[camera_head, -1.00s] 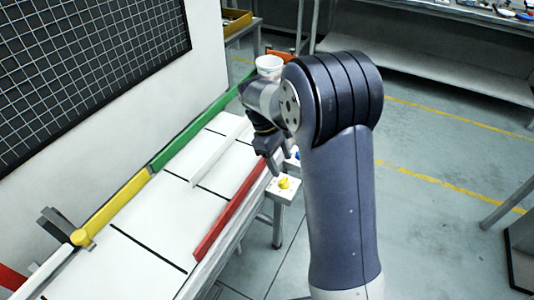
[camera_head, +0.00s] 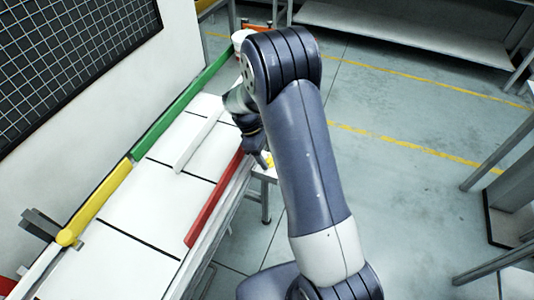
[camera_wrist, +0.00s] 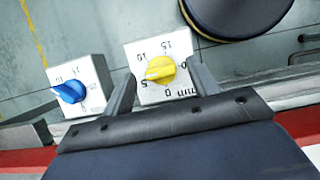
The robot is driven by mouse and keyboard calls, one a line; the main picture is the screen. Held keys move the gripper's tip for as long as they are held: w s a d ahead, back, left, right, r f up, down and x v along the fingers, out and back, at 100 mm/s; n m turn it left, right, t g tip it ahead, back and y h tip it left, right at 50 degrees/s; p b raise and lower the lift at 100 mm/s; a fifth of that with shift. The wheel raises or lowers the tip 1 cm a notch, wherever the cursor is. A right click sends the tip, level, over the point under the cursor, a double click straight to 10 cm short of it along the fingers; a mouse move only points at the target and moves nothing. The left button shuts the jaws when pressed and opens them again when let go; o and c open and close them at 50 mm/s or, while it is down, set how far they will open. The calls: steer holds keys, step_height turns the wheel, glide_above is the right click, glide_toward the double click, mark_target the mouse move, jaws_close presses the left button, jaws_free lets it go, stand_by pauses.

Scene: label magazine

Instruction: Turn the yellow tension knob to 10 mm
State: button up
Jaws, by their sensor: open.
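The yellow tension knob (camera_wrist: 161,70) sits on a white dial plate (camera_wrist: 134,52) marked 0, 5, 10, 15 and mm. Its pale pointer aims left and slightly down, close to the 5. My gripper (camera_wrist: 163,90) is open, with one finger at each side of the dial plate's lower part and the knob seen between and just beyond the tips. I cannot tell whether a finger touches the plate. In the head view the knob (camera_head: 269,160) shows small beside my gripper (camera_head: 262,158), partly hidden by it.
A blue knob (camera_wrist: 71,92) on a similar white dial stands left of the yellow one in the wrist view. A dark round object (camera_wrist: 237,10) lies at the top.

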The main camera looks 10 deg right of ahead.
steer(key=shift+f, duration=0.15)
steer(key=shift+c, duration=0.2)
steer(key=c, duration=0.9)
steer(key=shift+c, duration=0.2)
steer(key=shift+m, duration=0.3)
steer(key=m, duration=0.2)
steer(key=m+g+y, duration=0.1)
steer(key=m, duration=0.1)
steer(key=shift+w+d, duration=0.1)
steer(key=shift+d, duration=0.1)
steer(key=shift+m+g+y+b, duration=0.35)
steer(key=shift+m+y, duration=0.55)
steer(key=shift+m, duration=1)
